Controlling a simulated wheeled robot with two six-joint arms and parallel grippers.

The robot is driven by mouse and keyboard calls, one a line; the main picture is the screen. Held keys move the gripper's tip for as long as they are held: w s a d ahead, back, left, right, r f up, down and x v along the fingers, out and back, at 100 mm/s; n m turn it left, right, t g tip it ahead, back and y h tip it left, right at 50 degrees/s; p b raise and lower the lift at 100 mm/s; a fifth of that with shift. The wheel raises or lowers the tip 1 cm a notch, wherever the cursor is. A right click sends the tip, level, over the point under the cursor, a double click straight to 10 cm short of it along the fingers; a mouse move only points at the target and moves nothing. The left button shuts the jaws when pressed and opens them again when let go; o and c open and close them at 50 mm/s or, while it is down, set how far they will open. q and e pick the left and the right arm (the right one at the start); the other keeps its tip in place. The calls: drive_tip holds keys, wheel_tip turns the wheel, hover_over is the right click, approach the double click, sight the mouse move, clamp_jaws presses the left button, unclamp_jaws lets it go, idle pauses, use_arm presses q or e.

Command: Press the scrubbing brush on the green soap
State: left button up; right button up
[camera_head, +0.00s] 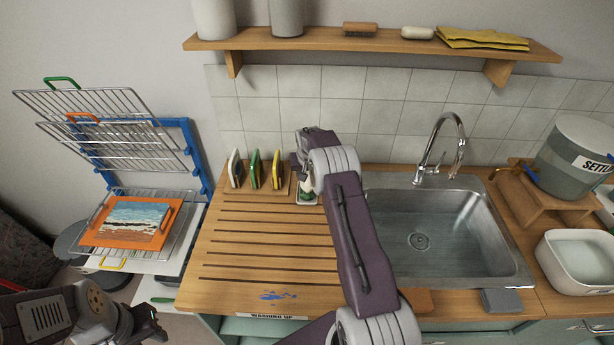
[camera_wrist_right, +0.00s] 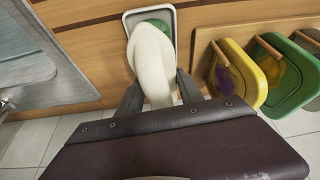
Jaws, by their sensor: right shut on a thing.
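My right gripper (camera_wrist_right: 157,85) is shut on a cream, rounded thing that I take for the scrubbing brush (camera_wrist_right: 150,55). The brush is over a small white dish (camera_wrist_right: 128,18) with the green soap (camera_wrist_right: 158,24) in it. The brush covers much of the soap; I cannot tell whether they touch. In the head view my right arm hides most of the gripper; the dish (camera_head: 306,203) shows just below the brush (camera_head: 306,186), at the back of the wooden drainer. My left gripper (camera_head: 148,325) is low at the left, away from the worktop; its jaws are unclear.
Colored upright pieces stand in a wooden rack (camera_head: 285,186) left of the dish. The steel sink (camera_head: 445,235) and tap (camera_head: 440,150) are to the right. A wire drying rack (camera_head: 100,120) with an orange-framed picture (camera_head: 130,222) is at the left. A shelf (camera_head: 380,42) runs above.

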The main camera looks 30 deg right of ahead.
wheel_tip(320, 180, up, 5)
drive_tip(key=p, duration=0.2)
drive_tip(key=shift+p, duration=0.4)
drive_tip(key=shift+f, duration=0.1)
drive_tip(key=s+a+r+n+b, duration=0.2)
drive_tip(key=a+r, duration=0.8)
drive_tip(key=a, duration=0.2)
drive_tip(key=s+a+f+n, duration=0.1)
drive_tip(key=s+a+f, duration=0.1)
drive_tip(key=s, duration=0.4)
drive_tip(key=s+a+f+n+y+b, duration=0.1)
drive_tip(key=s+a+f, duration=0.1)
drive_tip(key=s, duration=0.5)
drive_tip(key=s+a+f+n+y, duration=0.1)
drive_tip(key=s+a+f, duration=0.1)
drive_tip(key=s, duration=0.5)
drive_tip(key=shift+a+f+t, duration=0.3)
drive_tip(key=shift+a, duration=0.45)
